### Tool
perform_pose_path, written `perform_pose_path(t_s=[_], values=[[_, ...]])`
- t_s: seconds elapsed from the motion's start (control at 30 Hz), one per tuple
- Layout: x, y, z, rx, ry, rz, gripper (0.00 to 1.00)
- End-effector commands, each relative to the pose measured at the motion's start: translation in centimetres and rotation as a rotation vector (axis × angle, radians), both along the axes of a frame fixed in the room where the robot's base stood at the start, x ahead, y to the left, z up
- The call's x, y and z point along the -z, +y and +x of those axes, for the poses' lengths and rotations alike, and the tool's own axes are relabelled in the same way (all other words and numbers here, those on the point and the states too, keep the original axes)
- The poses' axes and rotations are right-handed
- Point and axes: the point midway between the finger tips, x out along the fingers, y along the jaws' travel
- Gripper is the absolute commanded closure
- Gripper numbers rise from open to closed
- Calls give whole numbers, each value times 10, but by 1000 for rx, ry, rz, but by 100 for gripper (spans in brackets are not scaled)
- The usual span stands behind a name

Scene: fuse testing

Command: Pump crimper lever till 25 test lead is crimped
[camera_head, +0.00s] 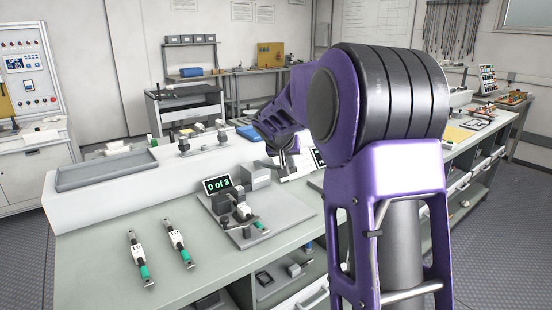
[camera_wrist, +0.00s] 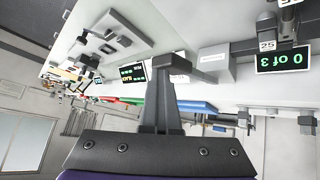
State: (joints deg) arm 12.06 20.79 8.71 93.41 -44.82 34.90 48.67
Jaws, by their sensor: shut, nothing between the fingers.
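The crimper (camera_head: 232,206) stands on a grey base plate on the bench, beside a black display (camera_head: 217,185) reading "0 of 3". A white test lead with a green end (camera_head: 260,226) sits at the crimper. In the wrist view, a small "25" label (camera_wrist: 267,45) shows beside the display (camera_wrist: 284,60), which appears upside down. I cannot clearly make out the crimper lever. My gripper (camera_head: 283,162) is above the bench, behind and to the right of the crimper and apart from it. In the wrist view, my gripper (camera_wrist: 165,62) is shut and empty.
Two more leads with green ends, one left (camera_head: 138,258) and one right (camera_head: 178,243), lie on the bench left of the crimper. A grey tray (camera_head: 107,168) is on the raised back ledge. A grey box (camera_head: 256,176) stands behind the crimper.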

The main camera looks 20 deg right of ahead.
Motion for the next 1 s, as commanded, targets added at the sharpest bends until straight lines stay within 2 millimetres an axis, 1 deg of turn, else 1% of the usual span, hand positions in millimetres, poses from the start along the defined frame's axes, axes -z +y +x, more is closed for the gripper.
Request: perform_pose_path(t_s=[0.03, 1.0], values=[[3, 4, 2, -9, -4, 3, 100], [46, -1, -9, -4, 0, 2, 100]])
